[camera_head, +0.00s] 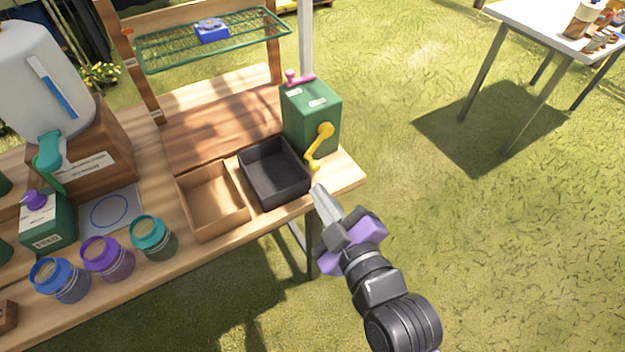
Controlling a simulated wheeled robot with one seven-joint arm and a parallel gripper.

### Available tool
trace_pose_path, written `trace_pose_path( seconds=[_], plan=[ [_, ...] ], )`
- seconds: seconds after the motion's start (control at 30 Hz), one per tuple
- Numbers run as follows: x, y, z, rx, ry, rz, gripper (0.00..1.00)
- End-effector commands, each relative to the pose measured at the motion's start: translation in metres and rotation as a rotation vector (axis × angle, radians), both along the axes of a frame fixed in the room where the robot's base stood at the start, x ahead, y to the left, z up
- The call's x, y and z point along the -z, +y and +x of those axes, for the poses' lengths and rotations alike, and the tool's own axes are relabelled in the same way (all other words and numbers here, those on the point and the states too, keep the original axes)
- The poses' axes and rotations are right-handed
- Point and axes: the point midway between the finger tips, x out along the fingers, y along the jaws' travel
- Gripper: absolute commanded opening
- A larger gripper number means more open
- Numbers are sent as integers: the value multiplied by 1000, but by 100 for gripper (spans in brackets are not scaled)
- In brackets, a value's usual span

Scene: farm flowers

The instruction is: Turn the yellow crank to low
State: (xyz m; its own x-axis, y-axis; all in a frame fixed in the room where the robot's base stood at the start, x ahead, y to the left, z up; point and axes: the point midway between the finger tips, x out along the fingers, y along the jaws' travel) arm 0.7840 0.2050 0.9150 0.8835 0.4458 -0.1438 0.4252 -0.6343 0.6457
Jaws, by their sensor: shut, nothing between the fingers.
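The yellow crank (319,143) is on the front face of a green box (310,115) at the right end of the wooden bench. Its hub is at the upper right, and its arm slants down and left to a knob at the lower end. A pink handle (298,78) sits on top of the box. My gripper (321,192) is shut and empty. In the picture its tips are just below the crank's lower end, by the bench's front right corner, apart from the crank. Any low mark on the box is too small to read.
A black tray (292,196) and a brown tray (238,221) stand left of the box. A green wire shelf (165,55) is behind.

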Motion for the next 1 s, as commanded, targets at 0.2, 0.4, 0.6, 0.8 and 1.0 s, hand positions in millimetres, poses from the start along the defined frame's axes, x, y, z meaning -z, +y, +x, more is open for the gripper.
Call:
trace_pose_path(
  seconds=[0.2, 0.4, 0.6, 0.8, 1.0],
  plan=[
    [-12, -1, -11, -14, -8, 1, 0],
    [-24, -21, 2, -7, 108, 179, 0],
    [-17, -21, 9, -2, 187, 281, 0],
    [-13, -5, 35, -2, 184, 279, 0],
    [-6, 15, 69, -3, 184, 278, 0]
  ],
)
